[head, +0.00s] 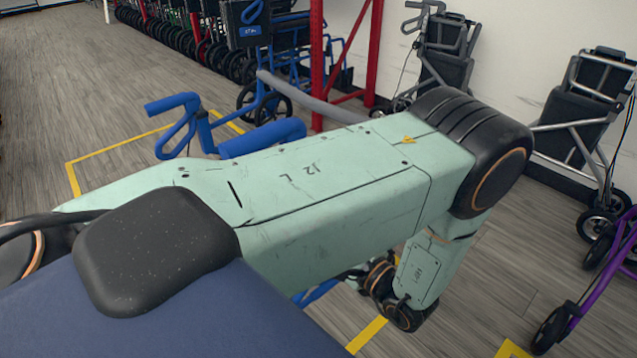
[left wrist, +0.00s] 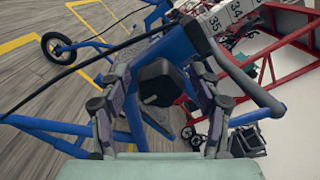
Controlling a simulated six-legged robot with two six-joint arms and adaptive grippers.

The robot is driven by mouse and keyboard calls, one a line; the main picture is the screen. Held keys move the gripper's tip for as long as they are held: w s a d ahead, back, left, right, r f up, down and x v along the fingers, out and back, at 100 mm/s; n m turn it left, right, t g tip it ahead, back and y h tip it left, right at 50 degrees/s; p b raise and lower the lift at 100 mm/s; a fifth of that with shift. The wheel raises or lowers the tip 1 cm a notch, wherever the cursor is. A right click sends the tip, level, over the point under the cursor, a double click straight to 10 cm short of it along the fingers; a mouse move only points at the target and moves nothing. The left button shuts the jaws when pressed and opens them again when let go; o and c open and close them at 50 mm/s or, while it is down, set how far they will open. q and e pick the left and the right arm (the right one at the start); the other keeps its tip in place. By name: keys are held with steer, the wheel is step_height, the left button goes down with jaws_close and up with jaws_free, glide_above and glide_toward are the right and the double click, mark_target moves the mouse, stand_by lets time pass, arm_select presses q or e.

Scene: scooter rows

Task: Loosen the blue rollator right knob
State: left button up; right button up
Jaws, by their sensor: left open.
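The blue rollator (head: 265,138) stands behind my left arm in the head view; its handle and part of its frame show, and the arm hides most of the rest. In the left wrist view, the blue rollator's tubes (left wrist: 238,75) cross the picture. A black knob (left wrist: 158,84) sits on the blue frame near the middle of that view. My left gripper (left wrist: 155,66) is open, with one finger on each side of the knob. Contact with the knob cannot be told. The gripper's fingers are hidden in the head view. My right gripper is not in view.
A red rack frame (head: 318,65) stands behind, with another blue rollator (head: 287,50) beside it. Grey rollators (head: 580,120) line the wall at the right, and a purple one (head: 600,275) is at the right edge. Yellow lines mark the floor (head: 70,180); the left floor is clear.

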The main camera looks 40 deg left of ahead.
arm_select(q)
steer(key=shift+a, duration=0.15)
steer(key=shift+d, duration=0.2)
steer(key=c, duration=0.3)
steer(key=shift+a, duration=0.1)
steer(key=c, duration=0.9)
